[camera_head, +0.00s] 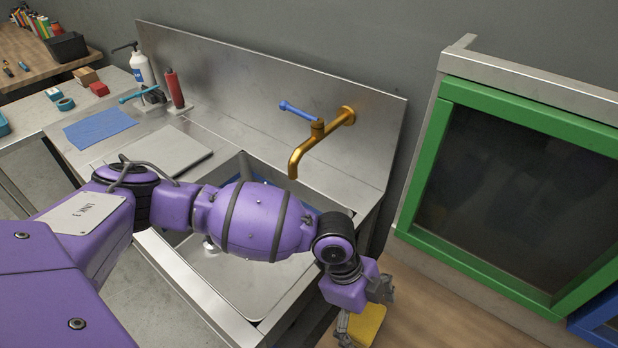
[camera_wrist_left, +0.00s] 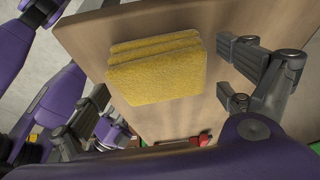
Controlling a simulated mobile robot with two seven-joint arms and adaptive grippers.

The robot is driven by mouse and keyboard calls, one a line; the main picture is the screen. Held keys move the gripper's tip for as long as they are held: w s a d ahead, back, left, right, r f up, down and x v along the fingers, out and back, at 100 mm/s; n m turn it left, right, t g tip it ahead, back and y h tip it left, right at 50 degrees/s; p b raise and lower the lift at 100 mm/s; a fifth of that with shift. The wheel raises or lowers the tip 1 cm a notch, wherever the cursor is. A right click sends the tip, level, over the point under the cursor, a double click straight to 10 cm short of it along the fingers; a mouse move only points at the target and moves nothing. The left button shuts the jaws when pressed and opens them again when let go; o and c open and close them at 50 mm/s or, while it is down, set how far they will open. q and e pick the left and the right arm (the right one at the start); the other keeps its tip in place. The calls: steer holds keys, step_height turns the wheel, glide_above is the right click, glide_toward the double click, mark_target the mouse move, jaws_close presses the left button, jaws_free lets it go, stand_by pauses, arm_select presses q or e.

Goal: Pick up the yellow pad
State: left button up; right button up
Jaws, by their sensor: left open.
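The yellow pad (camera_wrist_left: 157,78) lies on a tan surface in the left wrist view; it shows layered edges, like a small stack. In the head view a yellow piece (camera_head: 366,326) shows at the bottom, partly hidden by my left gripper (camera_head: 364,308). My left gripper is open. In the wrist view its fingers (camera_wrist_left: 165,88) stand apart on either side of the pad, with bare surface between the right fingers and the pad. I cannot tell how far above the pad they are. My right gripper is not in view.
My left arm reaches over the steel sink (camera_head: 250,290) below the brass faucet (camera_head: 310,145). A green-framed dark panel (camera_head: 520,190) stands at right. A white bottle (camera_head: 142,68), red bottle (camera_head: 174,88) and blue cloth (camera_head: 99,127) are on the counter. A red tool (camera_wrist_left: 190,140) lies near the pad.

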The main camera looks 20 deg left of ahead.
arm_select(q)
steer(key=shift+w+r, duration=0.1)
steer(key=c, duration=1.2)
steer(key=shift+r, duration=0.1)
steer(key=shift+c, duration=0.2)
